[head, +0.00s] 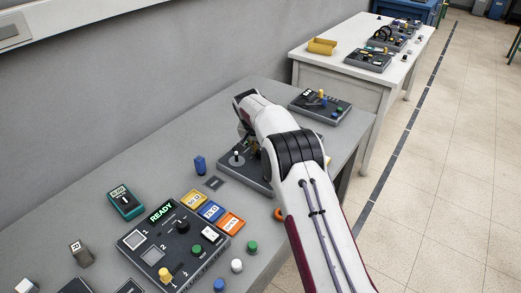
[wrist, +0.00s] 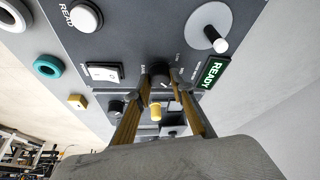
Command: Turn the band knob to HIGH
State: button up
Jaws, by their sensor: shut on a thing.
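The band knob (wrist: 160,70) is a small dark round knob on a dark grey panel (wrist: 125,40) in the wrist view. My gripper (wrist: 160,80) has its two fingers shut on the knob, one on each side. Small white lettering lies beside the knob; it is too small to read surely, so I cannot tell which mark the knob points to. In the head view the same panel (head: 262,183) is partly behind my arm, which hides the knob and the fingers.
Near the fingers in the wrist view are a lit READY display (wrist: 214,72), a white disc with a lever (wrist: 210,28), a rocker switch (wrist: 104,72) and a yellow-capped control (wrist: 155,112). Another control panel (head: 160,250) stands at the front left in the head view.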

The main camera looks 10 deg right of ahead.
dwell(0.3)
jog(key=o, duration=1.1)
jog(key=shift+s+r, duration=0.1)
jog(key=shift+r, duration=0.05)
jog(key=v, duration=0.7)
jog(key=shift+n, duration=0.3)
